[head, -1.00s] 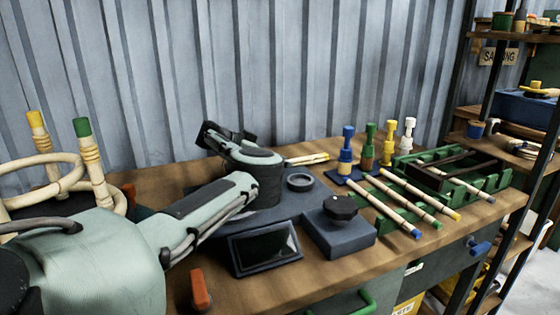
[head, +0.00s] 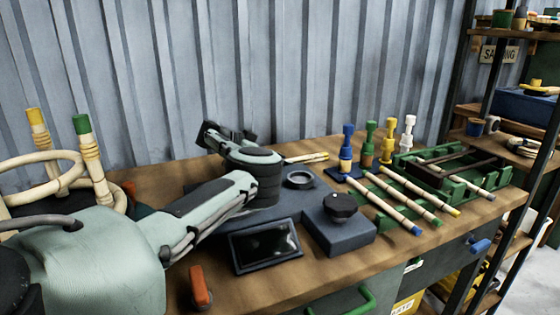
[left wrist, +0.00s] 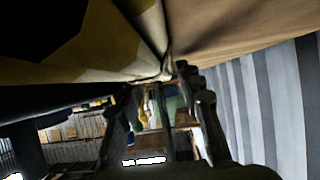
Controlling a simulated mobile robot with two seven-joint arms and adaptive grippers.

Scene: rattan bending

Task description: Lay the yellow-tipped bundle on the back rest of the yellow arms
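A yellow-tipped rattan bundle (head: 447,208) lies slanting across the green rack (head: 462,198) at the right, between blue-tipped and grey-tipped ones. Another pale rod with a yellowish tip (head: 308,158) shows behind my left wrist; its other end is hidden. I cannot tell which parts are the yellow arms or their back rest. My left gripper (head: 212,137) is near the back wall, left of the rack and clear of its bundles. Its dark fingers (left wrist: 165,95) show in the left wrist view, but their closure is unclear. My right gripper is out of view.
Coloured posts (head: 369,145) stand behind the rack. A grey block with a black knob (head: 340,230) and a dark screen (head: 264,247) are at the bench front. A looped rattan frame (head: 40,165) stands at the left. Shelves (head: 500,145) rise at the right.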

